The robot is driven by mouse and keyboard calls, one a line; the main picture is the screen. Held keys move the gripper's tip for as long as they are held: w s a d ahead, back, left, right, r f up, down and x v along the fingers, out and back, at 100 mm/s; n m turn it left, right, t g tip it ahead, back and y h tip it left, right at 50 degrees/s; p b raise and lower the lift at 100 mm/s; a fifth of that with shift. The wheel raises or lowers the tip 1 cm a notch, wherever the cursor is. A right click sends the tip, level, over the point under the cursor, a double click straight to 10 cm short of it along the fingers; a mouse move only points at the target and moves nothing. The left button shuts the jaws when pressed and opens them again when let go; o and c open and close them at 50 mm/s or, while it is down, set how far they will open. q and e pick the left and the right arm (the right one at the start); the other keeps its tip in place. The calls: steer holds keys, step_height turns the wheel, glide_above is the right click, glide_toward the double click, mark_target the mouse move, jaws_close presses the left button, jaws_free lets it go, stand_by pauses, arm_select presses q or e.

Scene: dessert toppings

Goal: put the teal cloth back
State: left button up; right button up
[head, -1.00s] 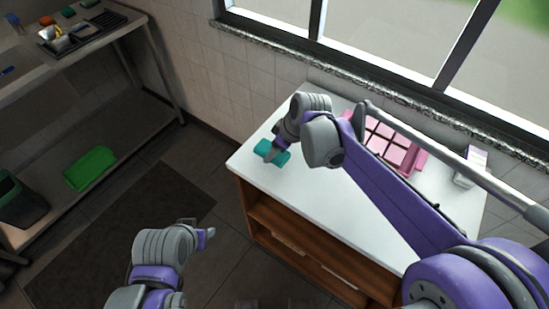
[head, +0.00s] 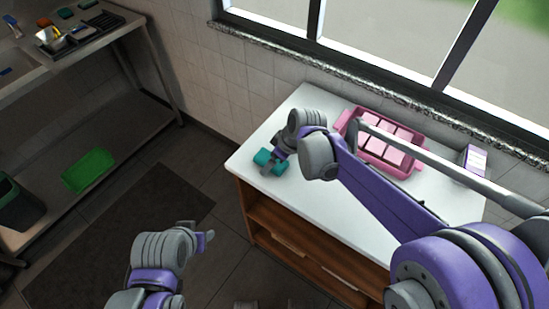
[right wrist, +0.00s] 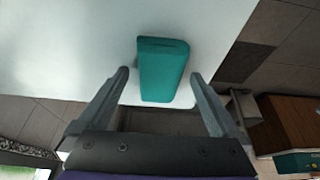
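The teal cloth (head: 263,157) lies as a small folded block near the left corner of the white counter top (head: 330,195). My right gripper (head: 271,166) is down at the cloth and partly hides it in the head view. In the right wrist view the cloth (right wrist: 163,70) shows between the two spread fingertips of this gripper (right wrist: 160,76), with a gap on each side. My left gripper (head: 198,231) hangs in front of the counter over the floor, with its fingers apart and nothing seen in it.
A pink tray (head: 350,117) with several pink blocks stands at the back of the counter, and a white and purple box (head: 474,160) is to its right. At the left, a steel table holds utensils and a lower shelf holds a green tray (head: 88,170). The counter's middle is clear.

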steer(key=shift+r, duration=0.25)
steer(key=p+v, duration=0.1)
steer(key=v, duration=1.1)
steer(key=s+d+f+m+h, duration=0.1)
steer(key=s+d+f+m, duration=0.2)
steer(key=s, duration=0.3)
steer(key=s+d+f+m+t+h, duration=0.1)
steer(key=s+d+f+m, duration=0.2)
steer(key=s+d+m, duration=0.1)
steer(key=s+d+f+m+t+h, duration=0.1)
steer(key=s+d+f+m, duration=0.2)
steer(key=s, duration=0.6)
steer(key=shift+s+d+m+h, duration=0.15)
steer(key=shift+d+m+h, duration=0.25)
steer(key=shift+d, duration=1)
